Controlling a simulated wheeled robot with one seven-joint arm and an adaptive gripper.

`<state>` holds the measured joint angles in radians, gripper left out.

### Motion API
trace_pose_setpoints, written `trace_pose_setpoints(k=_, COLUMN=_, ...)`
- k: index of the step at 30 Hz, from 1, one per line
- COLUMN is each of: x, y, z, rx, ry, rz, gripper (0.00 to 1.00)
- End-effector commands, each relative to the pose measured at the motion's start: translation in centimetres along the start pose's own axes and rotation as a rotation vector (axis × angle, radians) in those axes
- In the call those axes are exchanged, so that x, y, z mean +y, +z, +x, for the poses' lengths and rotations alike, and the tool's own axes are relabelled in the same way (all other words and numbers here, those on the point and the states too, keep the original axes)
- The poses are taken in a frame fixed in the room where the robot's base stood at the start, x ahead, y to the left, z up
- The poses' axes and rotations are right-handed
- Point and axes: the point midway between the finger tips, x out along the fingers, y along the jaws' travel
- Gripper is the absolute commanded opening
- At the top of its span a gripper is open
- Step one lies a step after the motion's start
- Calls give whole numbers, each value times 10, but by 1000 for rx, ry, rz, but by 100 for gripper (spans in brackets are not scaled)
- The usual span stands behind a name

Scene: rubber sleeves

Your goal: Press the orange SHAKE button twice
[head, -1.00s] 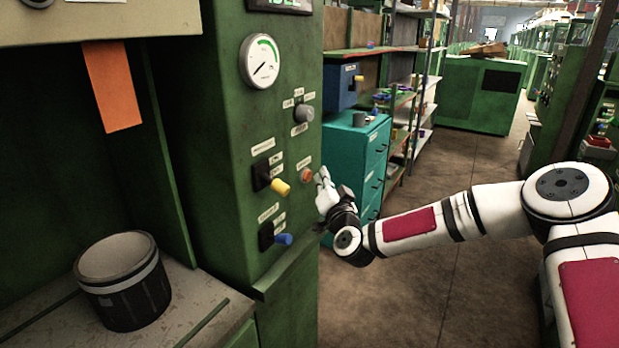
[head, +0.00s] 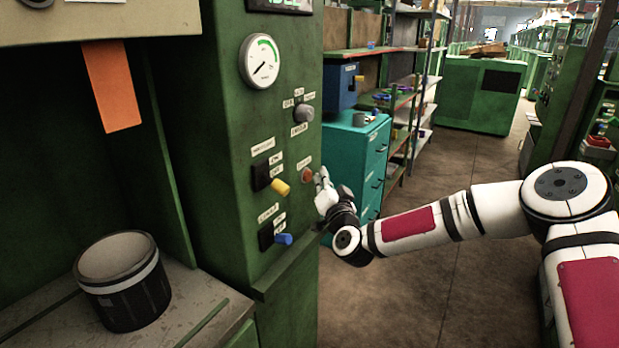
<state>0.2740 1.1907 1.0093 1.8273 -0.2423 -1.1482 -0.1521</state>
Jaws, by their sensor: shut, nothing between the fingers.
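The orange SHAKE button (head: 307,175) sits on the front of the green machine panel (head: 225,130), with a small label above it that is too small to read. My gripper (head: 319,174) is shut and empty. Its fingertips are just right of the button, very close to it. I cannot tell whether they touch it. The button is not visibly hidden by the fingers.
A yellow-handled switch (head: 280,187) and a blue-handled switch (head: 283,239) stick out left of and below the button. A grey knob (head: 303,113) and a gauge (head: 260,61) are above. A dark cylinder (head: 125,290) stands on the ledge at left. A teal cabinet (head: 352,150) is behind my gripper.

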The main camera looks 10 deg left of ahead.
Motion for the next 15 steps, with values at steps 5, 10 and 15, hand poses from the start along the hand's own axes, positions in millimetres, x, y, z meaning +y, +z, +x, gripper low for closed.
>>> trace_pose_setpoints(k=5, x=-4, y=3, z=4, rx=0, ry=-1, rz=-1, gripper=0)
trace_pose_setpoints(k=10, x=-4, y=3, z=5, rx=0, ry=0, rz=-1, gripper=0)
trace_pose_setpoints(k=15, x=-4, y=3, z=5, rx=0, ry=0, rz=0, gripper=0)
